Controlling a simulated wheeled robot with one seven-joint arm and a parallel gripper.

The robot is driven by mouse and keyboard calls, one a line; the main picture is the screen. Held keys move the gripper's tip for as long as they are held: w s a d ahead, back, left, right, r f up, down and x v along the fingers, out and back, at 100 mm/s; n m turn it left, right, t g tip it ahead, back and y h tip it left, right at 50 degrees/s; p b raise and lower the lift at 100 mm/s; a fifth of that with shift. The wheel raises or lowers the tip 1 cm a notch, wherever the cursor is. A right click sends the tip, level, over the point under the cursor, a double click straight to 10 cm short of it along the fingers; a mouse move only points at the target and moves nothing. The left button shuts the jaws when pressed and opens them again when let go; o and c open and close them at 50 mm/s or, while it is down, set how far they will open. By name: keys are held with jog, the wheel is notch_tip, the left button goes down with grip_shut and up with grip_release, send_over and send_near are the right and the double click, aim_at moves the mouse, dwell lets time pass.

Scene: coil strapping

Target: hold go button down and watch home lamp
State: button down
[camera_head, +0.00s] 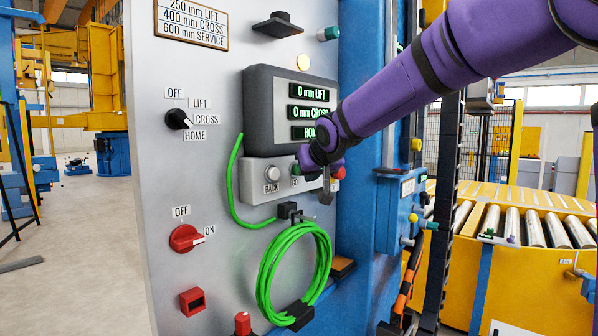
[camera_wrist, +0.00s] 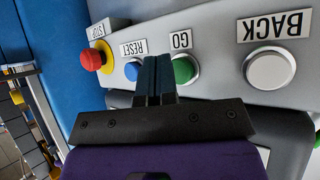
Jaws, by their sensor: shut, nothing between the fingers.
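The green GO button (camera_wrist: 184,70) sits on the grey button box (camera_head: 253,189), between the blue RESET button (camera_wrist: 133,70) and the white BACK button (camera_wrist: 270,70). My gripper (camera_wrist: 156,60) is shut and empty. In the wrist view its fingertips overlap the left edge of the GO button; I cannot tell whether they touch or press it. In the head view my wrist hides part of the box. The display (camera_head: 260,120) shows 0 mm LIFT, 0 mm CROSS and a green HOME line (camera_head: 302,132), partly covered by my arm. No separately labelled home lamp is visible.
A red stop button (camera_wrist: 90,61) on yellow is left of RESET in the wrist view. The black selector (camera_head: 178,119) points right, near CROSS and HOME. The red switch (camera_head: 186,238) points to ON. A coiled green cable (camera_head: 265,275) hangs below the box.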

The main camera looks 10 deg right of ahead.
jog(key=shift+s+d, duration=0.75)
jog(key=shift+s, duration=0.25)
jog(key=shift+s+d, duration=0.7)
jog(key=shift+s, duration=0.3)
jog(key=s+d+f+g, duration=0.2)
jog(key=s+f, duration=0.1)
jog(key=s, duration=0.8)
jog(key=s+d+f+g, duration=0.1)
jog(key=s+d+f, duration=0.1)
jog(key=s, duration=1)
jog(key=s+d+f+m+g+h, duration=0.1)
jog(key=s+d+f+g, duration=0.1)
jog(key=s, duration=1)
jog(key=shift+s+f+g, duration=0.25)
jog(key=shift+f+g, duration=0.05)
jog(key=shift+f, duration=0.6)
